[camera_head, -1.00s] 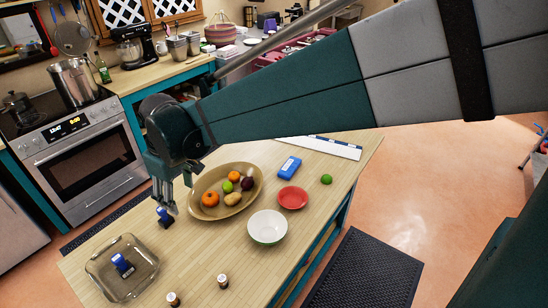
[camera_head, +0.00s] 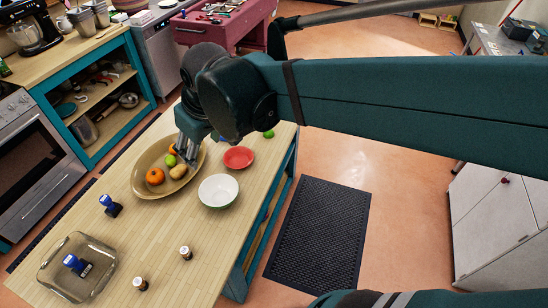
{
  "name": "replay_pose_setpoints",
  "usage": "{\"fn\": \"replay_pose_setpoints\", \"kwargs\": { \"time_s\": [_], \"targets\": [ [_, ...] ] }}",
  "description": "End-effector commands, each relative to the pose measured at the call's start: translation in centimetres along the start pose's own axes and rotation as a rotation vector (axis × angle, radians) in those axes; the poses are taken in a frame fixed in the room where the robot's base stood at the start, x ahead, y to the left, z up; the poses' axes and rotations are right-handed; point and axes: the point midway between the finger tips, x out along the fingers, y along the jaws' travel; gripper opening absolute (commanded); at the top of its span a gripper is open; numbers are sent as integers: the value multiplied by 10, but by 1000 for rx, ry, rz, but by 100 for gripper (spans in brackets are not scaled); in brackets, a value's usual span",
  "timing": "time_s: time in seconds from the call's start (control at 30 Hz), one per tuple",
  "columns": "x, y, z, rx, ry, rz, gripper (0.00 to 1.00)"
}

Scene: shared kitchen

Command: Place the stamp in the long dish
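One blue stamp (camera_head: 110,205) stands on the wooden table, left of the large oval tan dish (camera_head: 146,187). A second blue stamp (camera_head: 76,264) is inside the rectangular glass dish (camera_head: 48,278) at the table's near left end. The oval dish holds fruit and vegetables. I cannot tell for sure which of the two is the long dish. My gripper (camera_head: 186,158) points down over the right part of the oval dish, apart from both stamps. Its fingers are small and partly overlapped, so their opening is unclear. I see no object in them.
An orange fruit (camera_head: 155,176) and a potato (camera_head: 178,171) lie in the oval dish. A white bowl (camera_head: 218,191) and red plate (camera_head: 239,157) stand to its right. Two small bottles, one here (camera_head: 186,252), stand near the front edge. A dark mat (camera_head: 320,235) lies on the floor.

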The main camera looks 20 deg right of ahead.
Motion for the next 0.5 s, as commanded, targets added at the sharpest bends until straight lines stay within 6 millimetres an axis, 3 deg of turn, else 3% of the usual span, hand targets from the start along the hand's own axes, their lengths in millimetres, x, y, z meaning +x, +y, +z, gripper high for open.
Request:
{"fn": "replay_pose_setpoints", "kwargs": {
  "time_s": [0.5],
  "targets": [
    [-31, 60, 95, 257, 98, 91, 52]
  ]
}}
